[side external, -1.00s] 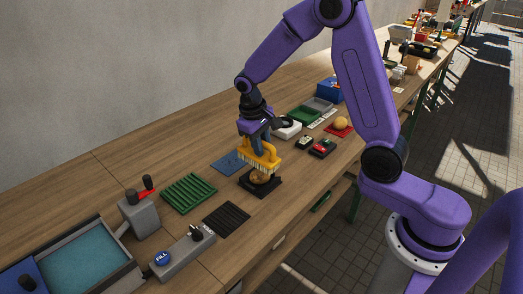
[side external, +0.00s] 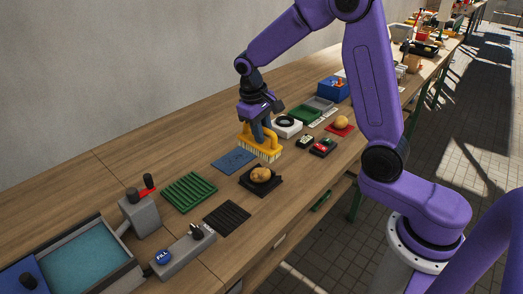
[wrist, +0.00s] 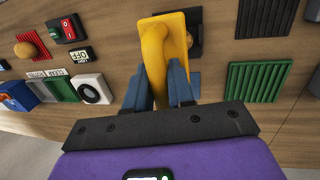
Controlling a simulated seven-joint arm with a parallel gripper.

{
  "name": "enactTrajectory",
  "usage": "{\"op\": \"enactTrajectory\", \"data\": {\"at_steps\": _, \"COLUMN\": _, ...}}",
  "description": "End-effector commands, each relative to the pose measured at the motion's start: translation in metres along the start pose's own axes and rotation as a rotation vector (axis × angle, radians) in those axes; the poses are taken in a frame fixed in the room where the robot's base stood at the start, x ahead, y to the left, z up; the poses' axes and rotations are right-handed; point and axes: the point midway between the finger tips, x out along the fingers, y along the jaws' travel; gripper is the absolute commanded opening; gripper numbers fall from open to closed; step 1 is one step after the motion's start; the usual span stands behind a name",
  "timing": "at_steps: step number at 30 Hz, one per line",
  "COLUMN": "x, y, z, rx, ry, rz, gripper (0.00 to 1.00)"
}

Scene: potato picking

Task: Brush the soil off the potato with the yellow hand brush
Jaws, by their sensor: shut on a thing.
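The yellow hand brush (side external: 258,143) is in my gripper (side external: 264,133), which is shut on its handle. Its pale bristles point down, above or at the back edge of the blue mat; I cannot tell whether they touch anything. In the wrist view the brush (wrist: 154,50) extends away between the finger pads of my gripper (wrist: 160,85). The potato (side external: 261,174) is light brown and rests on a black tray (side external: 246,181), in front of the brush and apart from it.
A blue mat (side external: 233,158) lies left of the brush. A green ribbed mat (side external: 188,192) and a black ribbed mat (side external: 227,218) lie further left. Right are a white device (side external: 288,127), a red switch box (side external: 322,148) and another potato (side external: 341,122) on a red mat.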

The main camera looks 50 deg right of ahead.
Motion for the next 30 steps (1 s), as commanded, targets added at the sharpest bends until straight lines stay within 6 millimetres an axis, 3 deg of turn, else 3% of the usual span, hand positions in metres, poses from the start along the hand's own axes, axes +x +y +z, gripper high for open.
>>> {"op": "enactTrajectory", "data": {"at_steps": 7, "x": 0.005, "y": -0.001, "z": 0.0, "rx": -0.001, "ry": -0.006, "rz": 0.0, "gripper": 0.0}}
{"op": "enactTrajectory", "data": {"at_steps": 21, "x": 0.048, "y": -0.008, "z": -0.001, "rx": -0.01, "ry": -0.052, "rz": 0.0, "gripper": 0.0}}
{"op": "enactTrajectory", "data": {"at_steps": 30, "x": 0.059, "y": -0.01, "z": -0.002, "rx": -0.013, "ry": -0.063, "rz": -0.001, "gripper": 0.0}}
